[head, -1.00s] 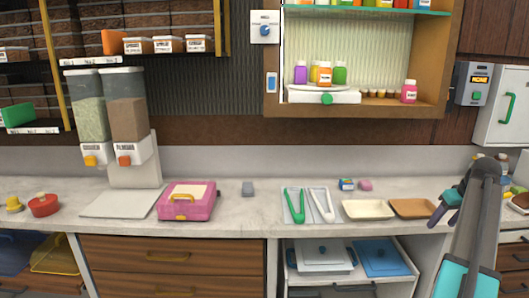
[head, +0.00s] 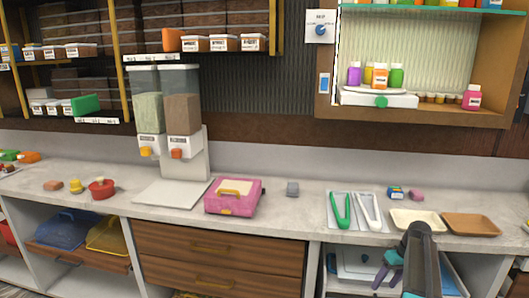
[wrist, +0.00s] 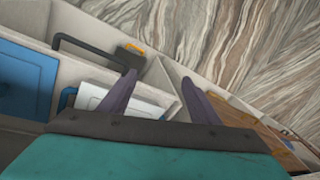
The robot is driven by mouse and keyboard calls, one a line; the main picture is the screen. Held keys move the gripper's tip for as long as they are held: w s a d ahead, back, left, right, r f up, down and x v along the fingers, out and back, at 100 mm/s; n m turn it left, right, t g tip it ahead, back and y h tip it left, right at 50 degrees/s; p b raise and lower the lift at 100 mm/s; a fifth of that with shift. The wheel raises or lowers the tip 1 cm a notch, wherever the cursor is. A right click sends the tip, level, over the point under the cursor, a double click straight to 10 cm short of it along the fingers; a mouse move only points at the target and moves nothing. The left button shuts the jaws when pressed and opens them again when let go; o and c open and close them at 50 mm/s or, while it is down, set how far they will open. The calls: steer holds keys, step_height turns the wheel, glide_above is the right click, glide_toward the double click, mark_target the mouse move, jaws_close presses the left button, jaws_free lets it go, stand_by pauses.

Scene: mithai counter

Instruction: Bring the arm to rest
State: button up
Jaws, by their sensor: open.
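My arm reaches in from the lower right of the head view. My gripper (head: 386,268) hangs low in front of the counter's edge, by the open shelf under the tongs, and its purple fingers point down and left. In the wrist view the two fingers (wrist: 158,86) stand apart with nothing between them. Beyond them I see the shelf's pale walls, a white lid (wrist: 140,104) and a blue lid or tray (wrist: 25,82). I cannot tell whether the fingers touch anything.
On the counter (head: 275,215) near my arm are a cream tray (head: 418,222), a brown tray (head: 470,225), and green tongs (head: 341,210) and white tongs (head: 369,210). A pink box (head: 233,197) and a twin dispenser (head: 168,120) stand left. Patterned floor (wrist: 240,45) shows clear in the wrist view.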

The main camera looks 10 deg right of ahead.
steer(key=s+a+f+n+g, duration=0.15)
steer(key=s+a+f, duration=0.25)
steer(key=a+f, duration=0.5)
steer(key=s+a+f+g, duration=0.2)
steer(key=s+a+f, duration=0.2)
steer(key=a+f, duration=0.5)
steer(key=s+a+f+n+g, duration=0.1)
steer(key=s+a+f, duration=0.35)
steer(key=a, duration=0.75)
steer(key=s+a+f+m+h, duration=0.1)
steer(key=s+a+f, duration=0.1)
steer(key=s, duration=0.5)
steer(key=s+a+f+m+g+h, duration=0.1)
steer(key=s+a+f, duration=0.2)
steer(key=s, duration=0.5)
steer(key=s+a+f+m+g, duration=0.1)
steer(key=s+a+f, duration=0.2)
steer(key=s, duration=0.5)
steer(key=shift+a+f+h, duration=0.15)
steer(key=shift+f+h, duration=0.25)
steer(key=shift+f, duration=0.5)
steer(key=shift+w+m, duration=0.1)
steer(key=shift+m, duration=0.15)
